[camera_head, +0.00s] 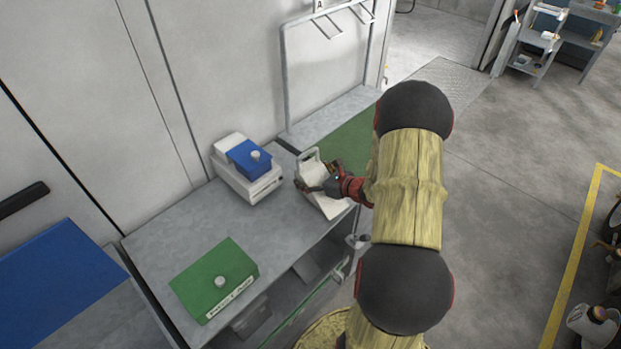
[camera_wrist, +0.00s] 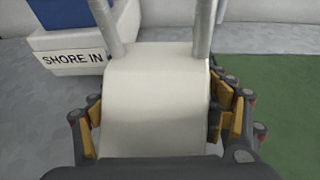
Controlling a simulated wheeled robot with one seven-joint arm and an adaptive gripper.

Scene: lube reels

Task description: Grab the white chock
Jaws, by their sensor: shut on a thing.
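The white chock (camera_head: 319,190) is a wedge-shaped block with a handle at its far end, at the right end of the grey workbench in the head view. My gripper (camera_head: 325,180) reaches it from the right, with a finger on each side. In the wrist view the chock (camera_wrist: 155,95) fills the middle, with two light posts rising at its far end. My gripper's yellow-padded fingers (camera_wrist: 157,125) press on its left and right sides. The gripper is shut on the chock. I cannot tell whether the chock's underside touches the bench.
A white unit with a blue box (camera_head: 248,158) stands left of the chock, close by; its "SHORE IN" label (camera_wrist: 73,59) shows in the wrist view. A green box (camera_head: 214,280) with a knob lies nearer on the bench (camera_head: 185,226). A metal frame (camera_head: 284,85) stands behind.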

